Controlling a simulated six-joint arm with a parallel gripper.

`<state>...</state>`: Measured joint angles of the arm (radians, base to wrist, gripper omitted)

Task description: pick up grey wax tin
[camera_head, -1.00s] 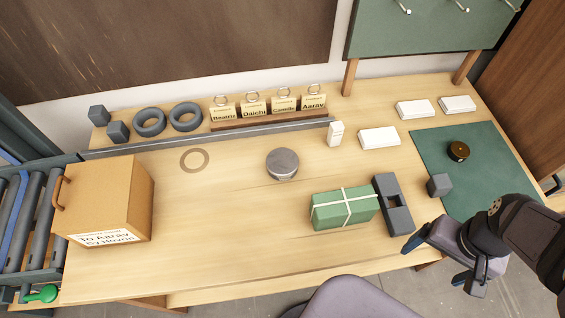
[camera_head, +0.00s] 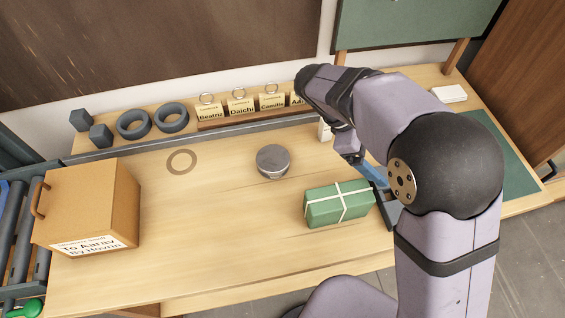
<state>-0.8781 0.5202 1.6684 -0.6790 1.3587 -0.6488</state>
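The grey wax tin (camera_head: 273,161) is a round, flat-topped grey tin standing upright near the middle of the wooden table (camera_head: 200,230). My gripper (camera_head: 368,172) is to the right of the tin and apart from it, above the area behind the green parcel. Only blue finger parts show below my arm. The rest of the gripper is hidden by my arm, so its opening cannot be seen. Nothing touches the tin.
A green parcel with white ribbon (camera_head: 338,203) lies front right of the tin. A cardboard box (camera_head: 88,208) stands at left. Behind are a tag rack (camera_head: 255,118), grey rings (camera_head: 133,124) and grey blocks (camera_head: 101,137). A ring mark (camera_head: 181,162) lies left of the tin; the table's front middle is clear.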

